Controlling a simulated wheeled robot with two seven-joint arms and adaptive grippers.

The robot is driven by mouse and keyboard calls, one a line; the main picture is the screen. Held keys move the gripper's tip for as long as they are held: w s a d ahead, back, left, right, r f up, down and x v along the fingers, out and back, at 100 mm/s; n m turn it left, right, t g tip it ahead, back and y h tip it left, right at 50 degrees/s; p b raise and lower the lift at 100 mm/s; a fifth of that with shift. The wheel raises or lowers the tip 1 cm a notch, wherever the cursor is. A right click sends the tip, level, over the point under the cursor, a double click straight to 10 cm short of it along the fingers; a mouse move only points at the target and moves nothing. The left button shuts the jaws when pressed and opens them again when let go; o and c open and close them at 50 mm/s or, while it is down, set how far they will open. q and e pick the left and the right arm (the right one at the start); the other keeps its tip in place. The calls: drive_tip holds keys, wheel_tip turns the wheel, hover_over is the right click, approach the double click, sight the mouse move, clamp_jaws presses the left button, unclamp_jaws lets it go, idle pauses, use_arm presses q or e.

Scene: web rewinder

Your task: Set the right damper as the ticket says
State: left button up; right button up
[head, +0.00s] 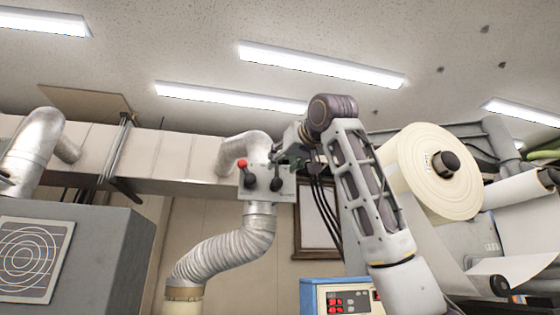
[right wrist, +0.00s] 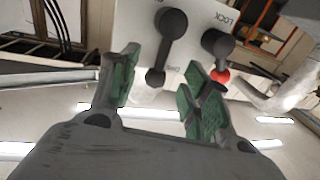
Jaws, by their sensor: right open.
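The damper's grey panel (head: 287,187) sits on a duct in the middle of the head view. It carries a red-knobbed lever (head: 243,165) at left and a black lever (head: 277,183) at right. My right gripper (head: 283,158) is at the panel's upper right, partly hidden by its own arm. In the right wrist view, upside down, my open right gripper (right wrist: 160,78) has green pads. The black lever (right wrist: 163,50) reaches between its fingers; contact cannot be told. The red knob (right wrist: 221,76) is beside the right finger, near the word LOCK. No readable ticket shows. My left gripper is out of view.
A flexible silver duct (head: 230,245) hangs below the panel, and a bent duct (head: 240,150) rises behind it. A large paper roll (head: 430,172) is at right. A grey cabinet (head: 110,260) stands at left. A blue control box (head: 335,297) is below.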

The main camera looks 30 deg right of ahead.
sight(277, 173)
drive_tip(key=shift+w+d+p, duration=0.15)
drive_tip(key=shift+w+p, duration=0.25)
drive_tip(key=shift+w, duration=1.05)
clamp_jaws()
